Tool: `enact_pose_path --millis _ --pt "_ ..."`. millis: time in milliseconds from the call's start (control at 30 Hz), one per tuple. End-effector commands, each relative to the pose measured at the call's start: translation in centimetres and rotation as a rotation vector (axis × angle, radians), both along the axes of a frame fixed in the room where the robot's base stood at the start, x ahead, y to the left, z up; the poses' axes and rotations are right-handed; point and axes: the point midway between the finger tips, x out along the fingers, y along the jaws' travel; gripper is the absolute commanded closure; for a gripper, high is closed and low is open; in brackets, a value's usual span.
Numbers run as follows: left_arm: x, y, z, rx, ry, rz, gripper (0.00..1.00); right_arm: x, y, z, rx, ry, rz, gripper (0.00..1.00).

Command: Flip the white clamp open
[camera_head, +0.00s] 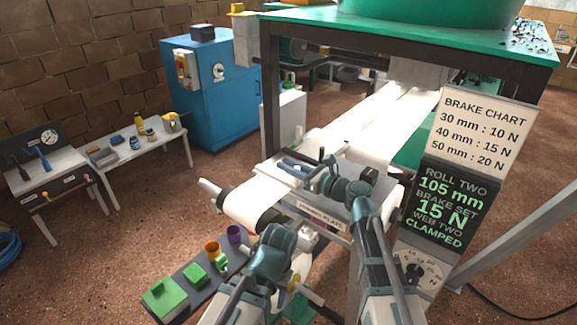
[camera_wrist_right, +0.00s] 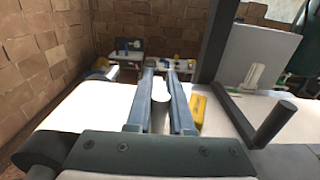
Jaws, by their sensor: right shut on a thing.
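In the right wrist view a white rounded bar (camera_wrist_right: 160,92), seemingly the white clamp's handle, stands between the two blue-grey fingers of my right gripper (camera_wrist_right: 161,88). The fingers are shut on it above the white paper web. In the head view my right gripper (camera_head: 293,166) reaches left over the plate at the paper webs, and the clamp is hard to make out there. My left gripper (camera_head: 277,238) is lower, in front of the paper roll; its fingertips are not clear. A yellow piece (camera_wrist_right: 197,112) lies just right of the right fingers.
White paper webs (camera_head: 365,118) run back under the green-topped frame (camera_head: 410,36). A dark tray with green blocks (camera_head: 195,274) and cups stands lower left. A sign (camera_head: 447,208) reads "web two clamped". A dial (camera_head: 414,270) is below it.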

Motion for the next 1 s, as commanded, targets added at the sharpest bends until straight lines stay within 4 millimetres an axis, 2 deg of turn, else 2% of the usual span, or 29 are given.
enact_pose_path --millis 400,567,767,1000 --pt "0.0 0.0 0.0 0.0 0.0 0.0 0.52 0.0 0.0 0.0 -0.001 0.001 0.0 1.0" --pt "0.0 0.0 0.9 0.0 0.0 0.0 0.52 0.1 0.1 0.6 -0.013 0.009 0.001 1.0" --pt "0.0 0.0 4.1 0.0 0.0 0.0 0.52 0.4 0.6 2.1 -0.073 0.052 0.003 1.0" --pt "0.0 0.0 9.8 0.0 0.0 0.001 0.52 1.2 1.6 4.4 -0.2 0.144 0.003 1.0"
